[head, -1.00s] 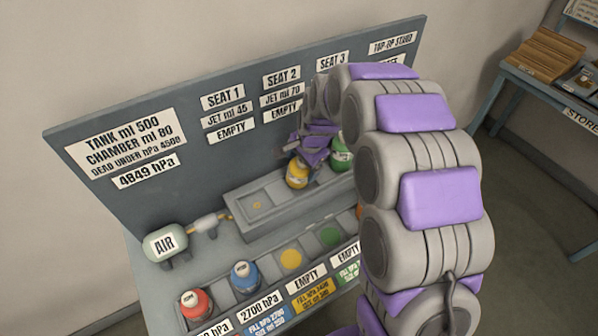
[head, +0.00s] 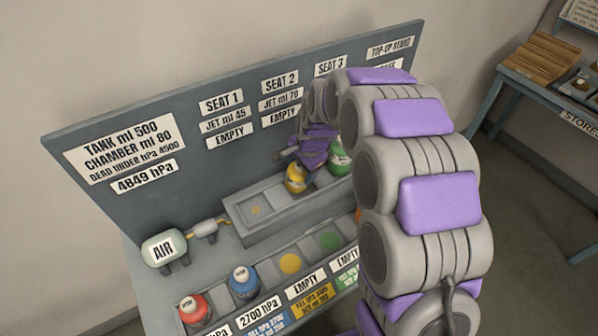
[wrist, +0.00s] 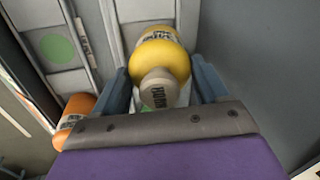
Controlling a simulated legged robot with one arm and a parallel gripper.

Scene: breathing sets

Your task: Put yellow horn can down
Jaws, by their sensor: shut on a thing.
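The yellow horn can (head: 296,178) is a rounded yellow can with a grey cap marked HORN. My gripper (head: 312,160) is shut on it at the raised grey seat block (head: 240,215), near the middle seat. In the wrist view the can (wrist: 163,58) sits between the two blue-grey fingers of my gripper (wrist: 160,90), with the seat block under and beyond it. I cannot tell whether the can's base touches the seat. My arm hides part of the block's right side.
A green can (head: 337,160) stands just right of the yellow one. Red (head: 194,311) and blue (head: 243,281) cans stand in the front rack, beside empty yellow-dot and green-dot places. An orange can (wrist: 75,118) shows in the wrist view. The labelled backboard (head: 215,165) rises close behind.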

